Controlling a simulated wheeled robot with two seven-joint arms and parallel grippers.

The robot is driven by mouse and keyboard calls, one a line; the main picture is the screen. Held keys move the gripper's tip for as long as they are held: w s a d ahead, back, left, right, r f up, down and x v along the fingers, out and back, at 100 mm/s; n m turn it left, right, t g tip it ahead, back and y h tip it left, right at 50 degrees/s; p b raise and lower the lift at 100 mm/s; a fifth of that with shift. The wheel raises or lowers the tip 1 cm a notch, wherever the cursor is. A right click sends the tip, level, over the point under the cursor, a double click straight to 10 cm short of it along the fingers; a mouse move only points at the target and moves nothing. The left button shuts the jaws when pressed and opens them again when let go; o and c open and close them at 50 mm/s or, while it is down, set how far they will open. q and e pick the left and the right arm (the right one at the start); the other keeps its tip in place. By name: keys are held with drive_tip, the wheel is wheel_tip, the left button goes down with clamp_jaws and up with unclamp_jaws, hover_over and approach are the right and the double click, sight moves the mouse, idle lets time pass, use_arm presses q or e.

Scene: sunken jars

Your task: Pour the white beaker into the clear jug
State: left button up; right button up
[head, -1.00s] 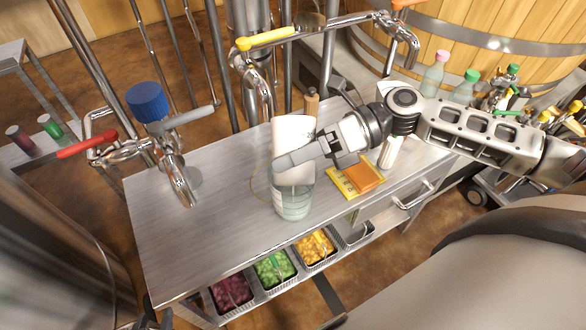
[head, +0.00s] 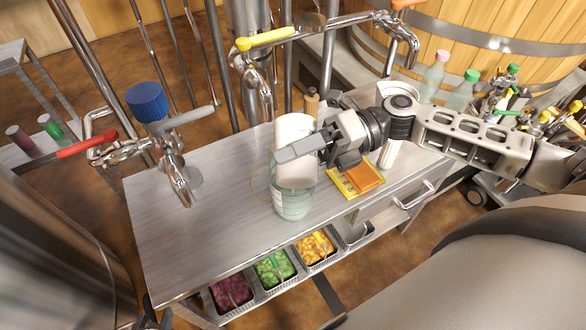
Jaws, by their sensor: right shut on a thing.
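The white beaker (head: 294,128) is in my right gripper (head: 300,150), which is shut on its side. The beaker is over the clear jug (head: 292,205), and its lower part lies behind or within the jug's upper part. I cannot tell which way its mouth faces or whether anything flows. The jug stands upright on the steel worktop, with pale greenish contents low in it. My fingers hide part of the beaker and the jug's rim.
A yellow packet with an orange block (head: 362,176) lies right of the jug, by a white cylinder (head: 391,152). A wooden-topped thing (head: 311,100) stands behind. A blue-knobbed tap (head: 150,103) rises at left. Sunken food pans (head: 274,268) line the front.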

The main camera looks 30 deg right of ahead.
drive_tip(key=shift+w+d+f+m+y, duration=0.1)
drive_tip(key=shift+w+m+y, duration=0.15)
drive_tip(key=shift+m+y, duration=0.6)
drive_tip(key=shift+m+h, duration=0.25)
idle(0.8)
